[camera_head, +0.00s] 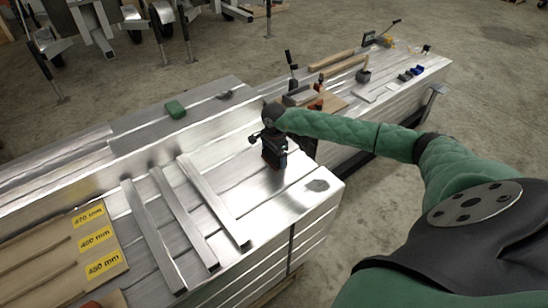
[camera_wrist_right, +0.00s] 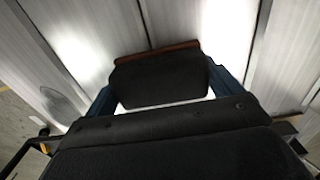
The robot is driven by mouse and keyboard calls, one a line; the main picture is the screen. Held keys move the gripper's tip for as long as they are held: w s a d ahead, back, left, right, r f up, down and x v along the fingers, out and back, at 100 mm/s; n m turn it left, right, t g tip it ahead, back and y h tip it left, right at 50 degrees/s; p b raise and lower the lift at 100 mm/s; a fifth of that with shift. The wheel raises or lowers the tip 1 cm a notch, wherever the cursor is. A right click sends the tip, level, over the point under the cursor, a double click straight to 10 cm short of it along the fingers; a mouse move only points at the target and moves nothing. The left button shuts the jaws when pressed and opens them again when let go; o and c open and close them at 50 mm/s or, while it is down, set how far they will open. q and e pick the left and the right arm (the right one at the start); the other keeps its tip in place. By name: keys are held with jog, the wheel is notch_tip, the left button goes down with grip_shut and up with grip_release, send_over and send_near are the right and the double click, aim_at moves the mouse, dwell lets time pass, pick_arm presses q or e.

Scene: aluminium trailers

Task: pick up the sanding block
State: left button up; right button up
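The sanding block (camera_wrist_right: 160,78) is a dark block with a reddish-brown far edge. In the right wrist view it sits between the two blue fingers of my right gripper (camera_wrist_right: 165,85), with no clear gap at either side, so the gripper looks shut on it. In the head view my right gripper (camera_head: 274,158) points down at the near end of the metal bench top and hides most of the block. A small space shows between the block and the gripper's palm. Whether the block touches the bench cannot be told. My left gripper is not in view.
Several metal bars (camera_head: 183,215) lie left of my right gripper, beside a board with yellow labels (camera_head: 95,240). A green object (camera_head: 176,108) lies farther back. Tools, including a wooden handle (camera_head: 332,60), lie on the far bench. The bench corner (camera_head: 318,186) near the gripper is bare.

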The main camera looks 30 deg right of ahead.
jog(key=shift+c, duration=1.1)
jog(key=shift+r, duration=0.25)
jog(key=r, duration=0.1)
jog(key=r+b, duration=0.1)
jog(key=r, duration=0.1)
jog(key=shift+d+r, duration=0.25)
jog(key=shift+r, duration=0.15)
pick_arm(q)
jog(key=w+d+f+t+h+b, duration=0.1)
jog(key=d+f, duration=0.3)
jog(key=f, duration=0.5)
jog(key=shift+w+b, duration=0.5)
jog(key=shift+b, duration=0.35)
pick_arm(e)
jog(key=s+d+r, duration=0.6)
jog(key=d, duration=0.3)
jog(key=shift+s+r, duration=0.15)
jog(key=shift+r, duration=0.2)
jog(key=shift+d, duration=0.1)
